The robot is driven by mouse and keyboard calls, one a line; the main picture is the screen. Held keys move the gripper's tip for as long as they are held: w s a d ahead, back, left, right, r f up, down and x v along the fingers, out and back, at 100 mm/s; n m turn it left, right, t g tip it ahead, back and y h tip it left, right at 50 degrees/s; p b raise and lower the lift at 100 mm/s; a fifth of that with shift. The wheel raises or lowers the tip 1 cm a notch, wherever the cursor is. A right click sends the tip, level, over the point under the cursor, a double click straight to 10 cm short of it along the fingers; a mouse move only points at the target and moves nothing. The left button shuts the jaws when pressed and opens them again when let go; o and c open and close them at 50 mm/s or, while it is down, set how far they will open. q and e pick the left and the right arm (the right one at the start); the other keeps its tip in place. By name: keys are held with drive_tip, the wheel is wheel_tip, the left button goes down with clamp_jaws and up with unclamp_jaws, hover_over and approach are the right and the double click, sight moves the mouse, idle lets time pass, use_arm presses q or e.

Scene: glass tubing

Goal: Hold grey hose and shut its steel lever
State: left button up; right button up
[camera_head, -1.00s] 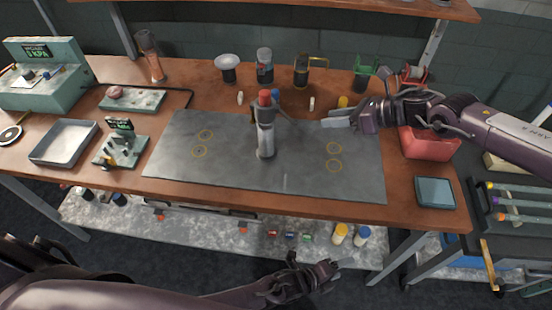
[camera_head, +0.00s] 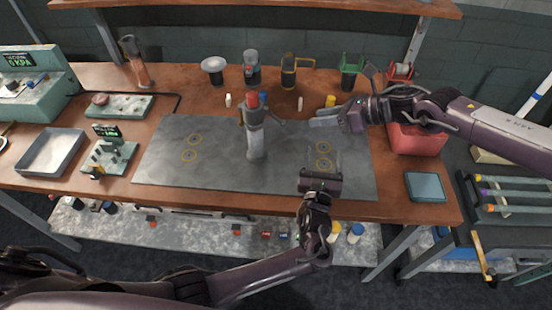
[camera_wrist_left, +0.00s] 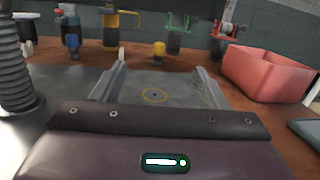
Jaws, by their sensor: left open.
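The grey hose (camera_head: 255,143) stands upright near the middle of the grey mat (camera_head: 215,175), with red and blue parts at its top. Its ribbed side shows at the left edge of the left wrist view (camera_wrist_left: 15,85). Thin metal parts stick out near its top, but I cannot tell which is the steel lever. My left gripper (camera_head: 321,168) is over the mat's front right, right of the hose and apart from it. Its fingers are spread and empty in the left wrist view (camera_wrist_left: 158,82). My right gripper (camera_head: 322,122) is right of the hose top, apart from it; its finger gap is unclear.
Yellow rings (camera_head: 323,148) mark the mat. A red bin (camera_head: 417,140) and a blue-grey box (camera_head: 425,186) stand at the right. A metal tray (camera_head: 50,152) and a small gauge stand (camera_head: 108,155) are at the left. Several fittings line the back, including a yellow-capped one (camera_head: 331,101).

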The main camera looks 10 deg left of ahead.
sight(259, 147)
use_arm(q)
drive_tip(key=a+n+y, duration=0.1)
drive_tip(key=a+y, duration=0.1)
drive_tip(key=a, duration=0.1)
drive_tip(key=a+n+g+y, duration=0.1)
drive_tip(key=a+y, duration=0.1)
drive_tip(key=a, duration=0.1)
drive_tip(key=a+n+g+y, duration=0.1)
drive_tip(key=a+y, duration=0.1)
drive_tip(key=a, duration=0.1)
drive_tip(key=shift+s+f+n, duration=0.35)
drive_tip(key=shift+n, duration=0.05)
drive_tip(key=a+g+y, duration=0.1)
drive_tip(key=a, duration=0.1)
drive_tip(key=s+a+n+g+y, duration=0.1)
drive_tip(key=a, duration=0.1)
drive_tip(key=s+a+n+g+y, duration=0.1)
drive_tip(key=shift+s+a+f+y, duration=0.15)
drive_tip(key=shift+a+f+y, duration=0.25)
drive_tip(key=shift+a+n+y, duration=0.3)
drive_tip(key=shift+a, duration=0.05)
drive_tip(key=x, duration=0.7)
drive_tip(key=shift+a+f, duration=0.1)
drive_tip(key=shift+a, duration=0.05)
drive_tip(key=shift+c, duration=0.2)
